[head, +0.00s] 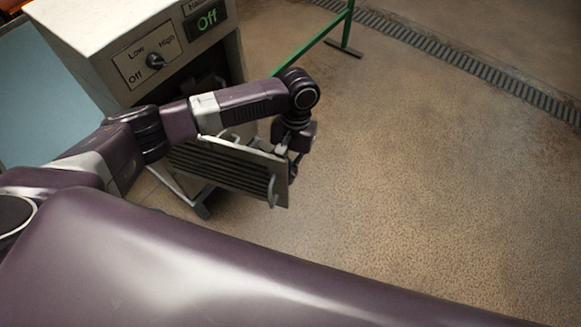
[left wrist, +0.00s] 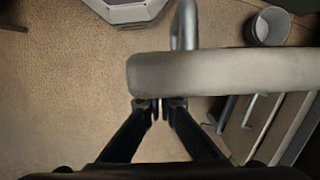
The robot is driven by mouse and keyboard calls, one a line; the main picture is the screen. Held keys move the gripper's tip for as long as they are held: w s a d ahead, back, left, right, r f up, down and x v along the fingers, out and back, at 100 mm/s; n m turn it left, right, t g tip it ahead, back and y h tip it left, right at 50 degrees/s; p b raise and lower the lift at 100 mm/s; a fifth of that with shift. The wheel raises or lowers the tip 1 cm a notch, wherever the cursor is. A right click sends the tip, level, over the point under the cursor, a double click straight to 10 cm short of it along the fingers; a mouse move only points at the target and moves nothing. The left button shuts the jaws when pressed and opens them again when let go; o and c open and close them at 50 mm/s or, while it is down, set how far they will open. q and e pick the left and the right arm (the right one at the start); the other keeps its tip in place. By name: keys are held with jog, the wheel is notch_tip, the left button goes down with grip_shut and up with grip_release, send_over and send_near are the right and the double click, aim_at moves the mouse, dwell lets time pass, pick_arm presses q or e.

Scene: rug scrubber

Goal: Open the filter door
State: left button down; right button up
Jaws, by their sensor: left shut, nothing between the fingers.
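The filter door (head: 225,168) is a pale panel with dark slats, low on the front of the beige machine (head: 90,30). It stands swung out from the machine, with a dark opening behind it. A curved grey handle (head: 273,190) sits near its free end. My left gripper (head: 284,152) is at that free end, shut and empty, with my forearm passing over the door. In the left wrist view the fingertips (left wrist: 159,104) are close to the door's edge (left wrist: 220,72), and the handle (left wrist: 185,25) sticks out beyond it. Contact cannot be told. My right gripper is not seen.
The machine has a knob (head: 155,61) and a display reading Off (head: 207,19). A green frame (head: 310,45) stands behind it. A grey bucket (left wrist: 268,27) shows in the left wrist view. The floor to the right is clear up to a drain grate (head: 450,62).

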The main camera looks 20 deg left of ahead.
pick_arm(q)
jog(key=shift+s, duration=0.1)
jog(key=s+a+m+y+p, duration=0.1)
jog(key=s+a+m+p, duration=0.3)
jog(key=s+p, duration=0.5)
jog(key=s+a+m+p, duration=0.4)
jog(key=s+p, duration=0.6)
jog(key=s, duration=0.8)
jog(key=shift+s+a+t+y, duration=0.3)
jog(key=shift+a+t+y, duration=0.1)
jog(key=shift+a, duration=0.05)
